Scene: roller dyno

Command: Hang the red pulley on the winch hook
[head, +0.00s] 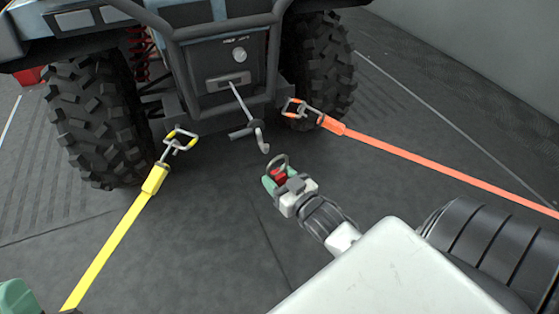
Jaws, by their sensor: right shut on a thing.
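The winch hook (263,143) hangs at the end of a grey line below the winch panel (228,80) of a vehicle. A small cross-piece sits on the line just above the hook. My right gripper (276,177) is shut on the red pulley (279,174), a small red part with a grey metal loop at its top. The loop is just below and right of the hook in the picture; I cannot tell the gap in depth. The gripper's fingers hide much of the pulley. A green part at the lower left corner may be my left arm; its fingertips do not show.
A yellow strap (115,238) with a metal hook runs to the vehicle's left side. An orange strap (430,170) with a hook runs to its right side. Large black tires (95,125) flank the winch. The dark floor (180,260) between the straps is clear.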

